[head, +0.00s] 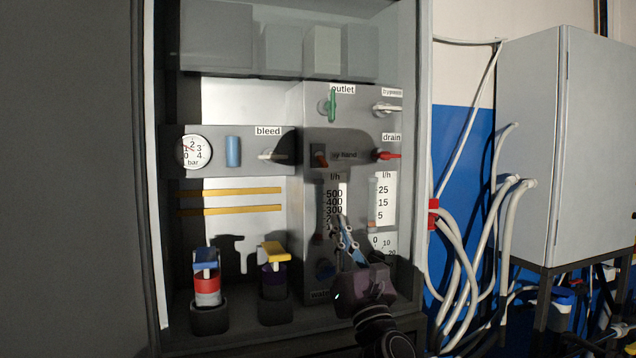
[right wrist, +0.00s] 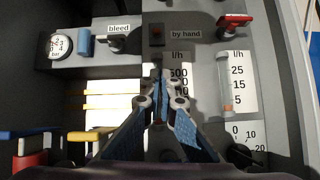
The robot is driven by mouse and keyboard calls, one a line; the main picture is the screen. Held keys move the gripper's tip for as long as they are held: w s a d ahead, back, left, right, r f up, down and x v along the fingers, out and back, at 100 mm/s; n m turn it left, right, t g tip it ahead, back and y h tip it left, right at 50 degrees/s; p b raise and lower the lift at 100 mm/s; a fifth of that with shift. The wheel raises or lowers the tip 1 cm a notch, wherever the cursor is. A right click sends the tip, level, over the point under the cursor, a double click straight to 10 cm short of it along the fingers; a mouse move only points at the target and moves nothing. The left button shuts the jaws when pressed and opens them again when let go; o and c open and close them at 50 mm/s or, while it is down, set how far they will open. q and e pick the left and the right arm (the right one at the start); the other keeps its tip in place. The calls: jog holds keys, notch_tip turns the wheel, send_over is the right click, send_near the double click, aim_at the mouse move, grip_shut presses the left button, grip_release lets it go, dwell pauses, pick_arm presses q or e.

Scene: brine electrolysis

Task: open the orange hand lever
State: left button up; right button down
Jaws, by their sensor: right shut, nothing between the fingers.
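The orange hand lever (head: 320,160) is a small dark orange piece on the grey panel, left of the "hand" label and in shadow. It also shows in the right wrist view (right wrist: 157,36), left of the "by hand" label. My right gripper (head: 341,228) is in front of the panel, below the lever, over the l/h scale. Its fingertips (right wrist: 164,88) are together with nothing between them, apart from the lever. The fingers hide part of the scale. My left gripper is in neither view.
Near the lever are a green outlet handle (head: 332,105), a red drain handle (head: 388,155), a bleed valve (head: 272,155) and a pressure gauge (head: 194,152). Two capped bottles (head: 207,285) (head: 274,281) stand at the lower left. Cabinet walls bound both sides.

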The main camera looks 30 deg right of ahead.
aim_at(322, 162)
pick_arm(q)
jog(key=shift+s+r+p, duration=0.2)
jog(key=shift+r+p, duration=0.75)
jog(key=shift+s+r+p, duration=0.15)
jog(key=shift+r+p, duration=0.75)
jog(key=shift+p, duration=0.05)
pick_arm(e)
jog(key=w+d+r+n, duration=0.1)
jog(key=w+r, duration=0.5)
jog(key=r, duration=0.2)
jog(key=shift+w+d+r+t, duration=0.2)
jog(key=shift+d+r+t, duration=0.1)
jog(key=shift+r, duration=0.05)
